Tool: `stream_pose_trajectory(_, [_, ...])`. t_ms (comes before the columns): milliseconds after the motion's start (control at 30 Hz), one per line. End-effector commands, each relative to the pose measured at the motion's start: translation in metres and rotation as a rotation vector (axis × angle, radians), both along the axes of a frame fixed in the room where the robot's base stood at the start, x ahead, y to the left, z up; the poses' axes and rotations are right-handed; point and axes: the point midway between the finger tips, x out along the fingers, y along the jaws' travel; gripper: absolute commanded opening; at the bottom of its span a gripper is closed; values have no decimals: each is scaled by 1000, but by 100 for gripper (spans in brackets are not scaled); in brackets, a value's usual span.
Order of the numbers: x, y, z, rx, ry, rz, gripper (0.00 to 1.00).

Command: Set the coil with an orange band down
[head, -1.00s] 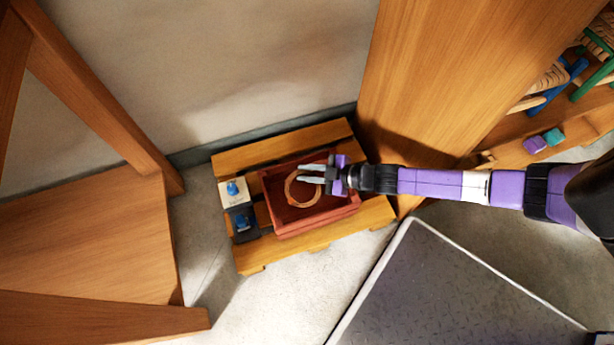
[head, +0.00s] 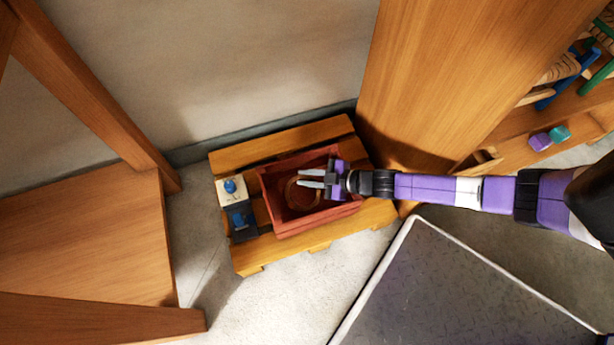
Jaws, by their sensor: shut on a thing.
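A thin tan coil (head: 293,196) is inside the red crate (head: 283,235), low and in shadow. Its orange band cannot be made out at this moment. My gripper (head: 312,178) reaches in from the right over the crate and is shut on the coil's upper right part. The fingers cover part of the ring. Whether the coil touches the crate's floor cannot be told from this view.
The crate stands on a low slatted wooden pallet (head: 255,258). A white block (head: 232,197) and a dark block (head: 242,232), both with blue tops, sit left of it. A wooden cabinet (head: 450,70) rises close at right. A dark plate (head: 460,290) lies at lower right.

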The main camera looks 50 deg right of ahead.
Motion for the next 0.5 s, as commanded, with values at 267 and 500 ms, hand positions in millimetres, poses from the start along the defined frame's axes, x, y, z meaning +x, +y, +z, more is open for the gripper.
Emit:
stream_pose_trajectory(267, [0,0,-1,0,0,0,43])
stream_pose_trajectory(500, [0,0,-1,0,0,0,43])
